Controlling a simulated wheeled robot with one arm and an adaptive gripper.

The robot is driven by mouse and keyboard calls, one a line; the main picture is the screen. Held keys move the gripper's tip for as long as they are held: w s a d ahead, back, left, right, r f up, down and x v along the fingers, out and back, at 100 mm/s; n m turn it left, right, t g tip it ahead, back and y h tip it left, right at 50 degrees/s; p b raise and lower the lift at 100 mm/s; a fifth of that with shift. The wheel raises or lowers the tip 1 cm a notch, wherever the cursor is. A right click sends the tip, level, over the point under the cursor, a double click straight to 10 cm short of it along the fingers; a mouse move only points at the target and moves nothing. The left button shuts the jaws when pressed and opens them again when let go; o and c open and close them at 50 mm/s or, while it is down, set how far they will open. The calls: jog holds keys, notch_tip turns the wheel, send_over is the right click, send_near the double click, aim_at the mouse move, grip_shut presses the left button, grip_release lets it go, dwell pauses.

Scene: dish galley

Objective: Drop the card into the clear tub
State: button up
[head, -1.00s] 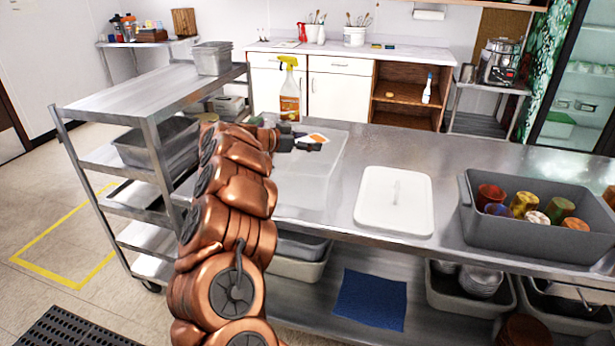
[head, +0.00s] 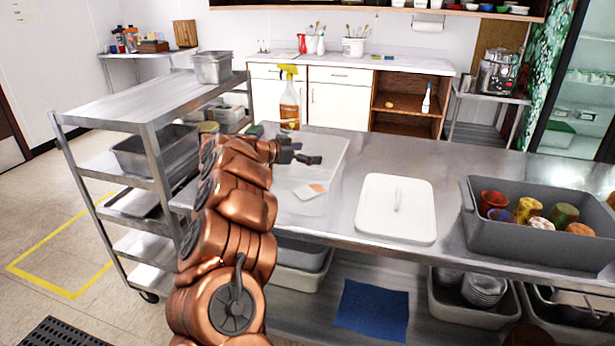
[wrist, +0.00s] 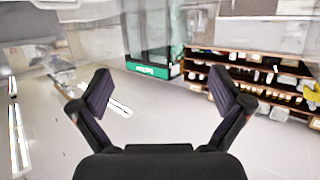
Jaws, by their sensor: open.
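The clear tub (head: 335,150) stands on the steel counter, left of the white lid. The card (head: 312,190), white with an orange patch, shows through the tub, low in its near part; I cannot tell whether it lies flat on the bottom. My gripper (head: 312,159) is open over the far part of the tub, apart from the card. In the wrist view my gripper (wrist: 161,92) has its two dark fingers spread with nothing between them.
A yellow-topped spray bottle (head: 289,98) stands just behind the tub. A white lid (head: 395,208) with a handle lies right of it. A grey bin (head: 530,235) of coloured cups stands further right. A steel cart (head: 150,100) is at the left.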

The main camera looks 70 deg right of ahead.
notch_tip(320, 180, up, 10)
dwell(0.7)
dwell(0.4)
